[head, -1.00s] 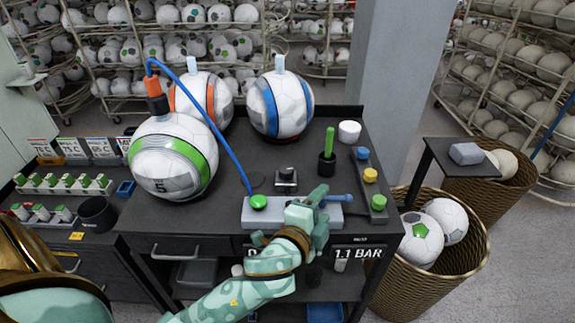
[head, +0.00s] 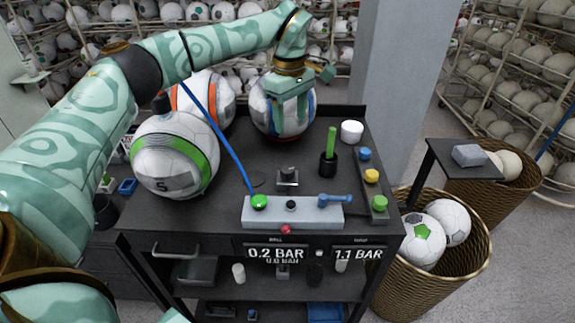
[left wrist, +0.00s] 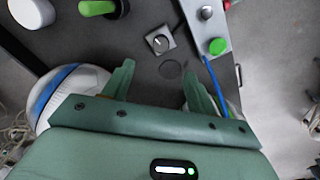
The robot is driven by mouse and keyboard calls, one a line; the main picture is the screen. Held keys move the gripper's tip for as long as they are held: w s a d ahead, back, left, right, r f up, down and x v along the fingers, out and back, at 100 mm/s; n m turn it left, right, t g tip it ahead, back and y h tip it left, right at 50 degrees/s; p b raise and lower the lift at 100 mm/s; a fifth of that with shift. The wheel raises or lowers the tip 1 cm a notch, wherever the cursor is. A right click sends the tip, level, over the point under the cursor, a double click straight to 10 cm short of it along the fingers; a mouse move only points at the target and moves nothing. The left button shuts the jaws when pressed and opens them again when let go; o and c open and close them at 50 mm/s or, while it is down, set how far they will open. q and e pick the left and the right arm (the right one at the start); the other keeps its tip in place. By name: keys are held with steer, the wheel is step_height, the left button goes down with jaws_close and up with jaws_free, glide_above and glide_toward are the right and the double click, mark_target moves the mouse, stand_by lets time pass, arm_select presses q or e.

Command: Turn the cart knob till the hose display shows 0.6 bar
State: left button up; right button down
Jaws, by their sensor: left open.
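The cart knob (head: 287,176) is a small dark knob on a square grey plate in the middle of the cart top. It also shows in the left wrist view (left wrist: 159,42), with a light pointer mark. On the cart front, the left display (head: 276,253) reads 0.2 BAR and the right display (head: 358,254) reads 1.1 BAR; their small labels are hard to read. My left gripper (head: 291,108) is open and empty, above the cart's back in front of the blue-striped ball. In the left wrist view its fingers (left wrist: 160,82) are apart, clear of the knob.
A grey block (head: 292,219) with a green button, a black button and a blue lever lies in front of the knob. A blue hose (head: 222,140) runs from the green button. A green-handled tool (head: 328,160) stands in a black cup at right. Balls (head: 176,155) stand at left.

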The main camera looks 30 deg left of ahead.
mark_target(287, 169)
arm_select(q)
steer(key=f, duration=0.5)
steer(key=f+b, duration=0.1)
steer(key=f, duration=0.4)
steer(key=f+b, duration=0.1)
steer(key=f, duration=0.4)
steer(key=shift+a+f, duration=0.35)
steer(key=shift+a, duration=0.05)
steer(key=shift+c, duration=0.3)
steer(key=c, duration=0.9)
